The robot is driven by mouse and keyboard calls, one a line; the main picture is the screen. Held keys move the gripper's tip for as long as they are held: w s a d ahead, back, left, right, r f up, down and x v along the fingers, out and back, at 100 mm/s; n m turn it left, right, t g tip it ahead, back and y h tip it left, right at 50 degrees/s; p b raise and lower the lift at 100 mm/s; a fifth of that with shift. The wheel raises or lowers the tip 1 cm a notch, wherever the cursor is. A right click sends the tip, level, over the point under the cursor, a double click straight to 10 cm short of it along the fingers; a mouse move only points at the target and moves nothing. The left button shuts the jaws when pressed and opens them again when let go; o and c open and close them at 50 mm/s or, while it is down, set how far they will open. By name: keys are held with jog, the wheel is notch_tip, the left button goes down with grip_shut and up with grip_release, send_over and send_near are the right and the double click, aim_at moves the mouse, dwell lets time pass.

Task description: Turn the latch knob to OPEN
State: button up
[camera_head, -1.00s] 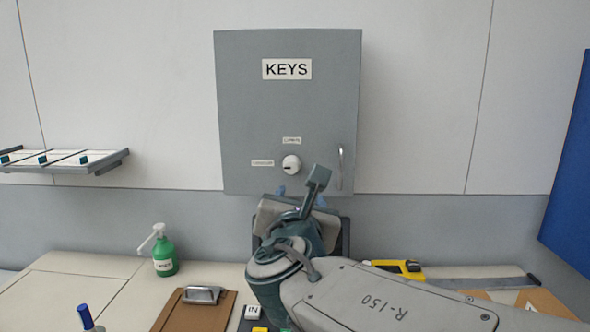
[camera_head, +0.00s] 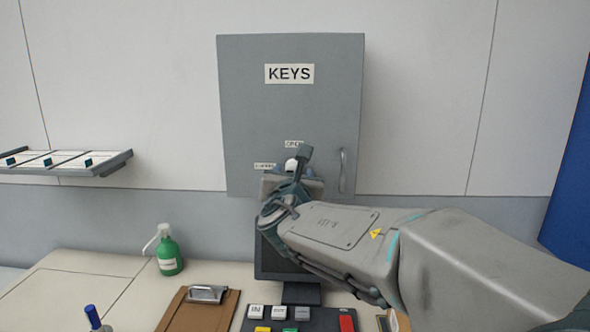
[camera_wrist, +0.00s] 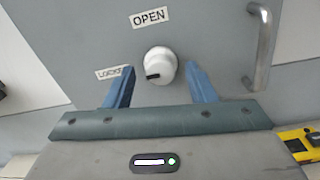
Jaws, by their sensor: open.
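The white latch knob (camera_wrist: 160,66) is on the grey KEYS cabinet door (camera_head: 240,110). In the wrist view its dark pointer mark is at its left lower side, toward the LOCKED label (camera_wrist: 110,72). The OPEN label (camera_wrist: 150,17) is above the knob. My gripper (camera_wrist: 160,82) is open, its two blue fingers just below the knob and apart to either side of it. I cannot tell whether they touch it. In the head view my gripper (camera_head: 292,172) hides the lower part of the knob (camera_head: 291,164).
A metal door handle (camera_wrist: 262,45) stands right of the knob. A wall shelf (camera_head: 70,163) is at left.

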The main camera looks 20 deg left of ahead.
jog(key=shift+w, duration=0.4)
jog(key=shift+s, duration=0.1)
jog(key=c, duration=0.9)
